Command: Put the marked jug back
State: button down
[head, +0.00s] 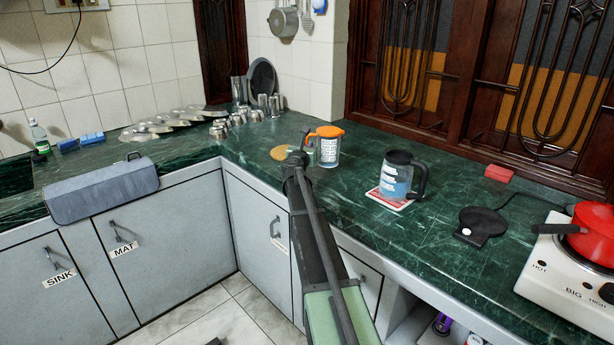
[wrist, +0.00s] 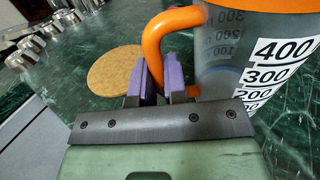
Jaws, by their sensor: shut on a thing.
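A clear jug (head: 327,152) with an orange lid and handle is on or just above the green counter; the wrist view shows its large printed volume numbers (wrist: 275,78). My gripper (head: 305,150) has its purple fingers (wrist: 160,82) closed around the lower part of the orange handle (wrist: 155,42). A round cork mat (head: 281,153) lies bare just left of the jug and also shows in the wrist view (wrist: 112,72). A second jug (head: 396,178), with black lid and handle and bluish contents, stands on a red and white mat (head: 388,201).
Steel cups (head: 238,120) and plates (head: 160,125) stand at the back left. A black round base (head: 481,224), a red block (head: 499,173) and a white stove with a red pan (head: 592,235) are to the right.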

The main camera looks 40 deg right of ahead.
notch_tip(320, 180, down, 5)
jog(key=b, duration=0.4)
jog(key=shift+r, duration=0.55)
jog(key=shift+f, duration=0.25)
jog(key=c, duration=1.2)
grip_release()
jog(key=shift+o, duration=0.2)
